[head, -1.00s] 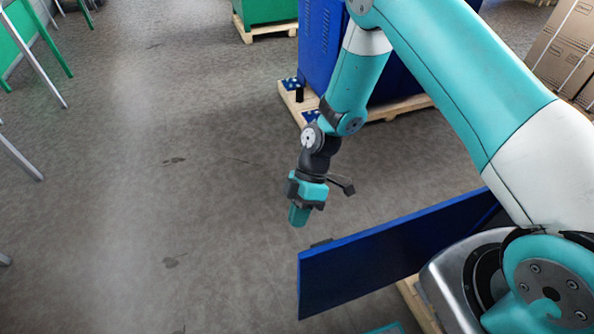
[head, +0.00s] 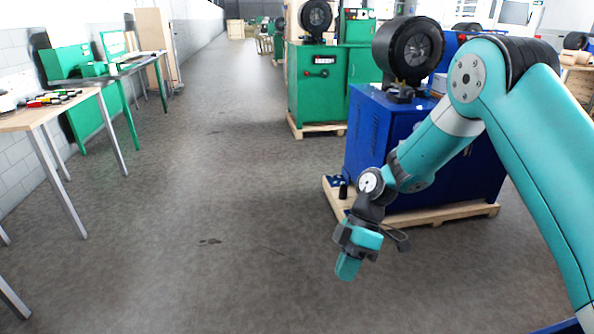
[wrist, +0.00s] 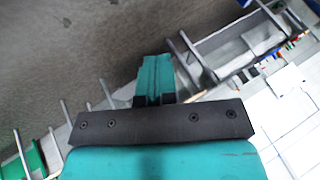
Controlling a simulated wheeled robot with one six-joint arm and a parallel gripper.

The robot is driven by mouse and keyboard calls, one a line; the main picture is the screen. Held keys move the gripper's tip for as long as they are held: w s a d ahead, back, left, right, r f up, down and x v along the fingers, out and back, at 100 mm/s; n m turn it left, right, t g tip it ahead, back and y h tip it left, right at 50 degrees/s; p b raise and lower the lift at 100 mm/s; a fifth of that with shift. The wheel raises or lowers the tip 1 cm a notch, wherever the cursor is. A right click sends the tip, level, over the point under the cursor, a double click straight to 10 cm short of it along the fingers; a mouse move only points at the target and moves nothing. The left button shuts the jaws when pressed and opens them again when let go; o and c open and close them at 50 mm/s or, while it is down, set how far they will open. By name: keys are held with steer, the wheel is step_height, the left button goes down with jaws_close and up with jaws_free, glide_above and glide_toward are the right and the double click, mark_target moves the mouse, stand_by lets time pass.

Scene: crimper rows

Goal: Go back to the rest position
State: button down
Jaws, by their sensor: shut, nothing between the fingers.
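My gripper (head: 348,266) hangs at the end of my teal arm, in the lower right middle of the head view, over bare grey floor. Its teal fingers are closed together with nothing between them. In the wrist view the shut fingers (wrist: 155,78) stick out past a dark bar, with floor and tilted table parts behind them. The gripper touches nothing that I can see.
A blue machine cabinet (head: 372,150) on a wooden pallet (head: 440,213) stands close behind my arm. A green machine (head: 317,95) is farther back. Worktables (head: 35,112) line the left wall. The floor aisle (head: 190,200) between is clear.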

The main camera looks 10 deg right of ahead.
steer(key=s+a+r+m+t, duration=0.1)
steer(key=s+r+m, duration=0.2)
steer(key=r, duration=0.7)
steer(key=s+d+r+m+t+p, duration=0.1)
steer(key=s+r+m+t, duration=0.3)
steer(key=s+r+m, duration=0.4)
steer(key=s+r, duration=0.5)
steer(key=s, duration=0.4)
steer(key=shift+s+h, duration=0.15)
steer(key=shift+h, duration=0.25)
steer(key=shift+s+d+r, duration=0.1)
steer(key=shift+d, duration=0.05)
